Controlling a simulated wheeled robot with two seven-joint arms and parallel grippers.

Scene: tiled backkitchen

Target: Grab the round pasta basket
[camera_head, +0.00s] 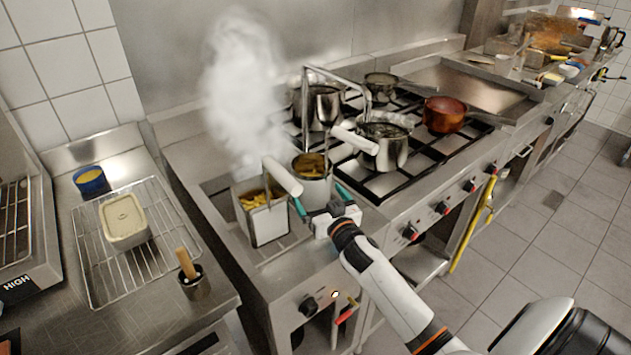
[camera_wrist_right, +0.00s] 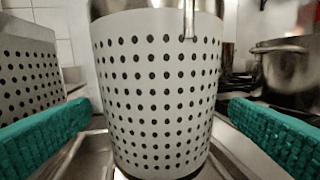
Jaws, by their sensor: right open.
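The round pasta basket (camera_head: 314,186) is a perforated metal cylinder with yellowish pasta inside. It stands upright at the fryer-like unit, beside a square basket. My right gripper (camera_head: 320,200) is open at its front, with its green-tipped fingers spread to the left and right. In the right wrist view the round basket (camera_wrist_right: 158,90) fills the middle, and the teal fingers (camera_wrist_right: 160,130) lie on either side of its lower part, apart from its wall. Whether the fingers reach past its near face is hard to tell. My left gripper is not in view.
A square perforated basket (camera_head: 262,218) with yellow food stands close on the left, and also shows in the wrist view (camera_wrist_right: 30,75). Steam rises behind it. A steel pot (camera_head: 384,148) and an orange pan (camera_head: 445,114) sit on the stove. A wire rack (camera_head: 165,255) lies left.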

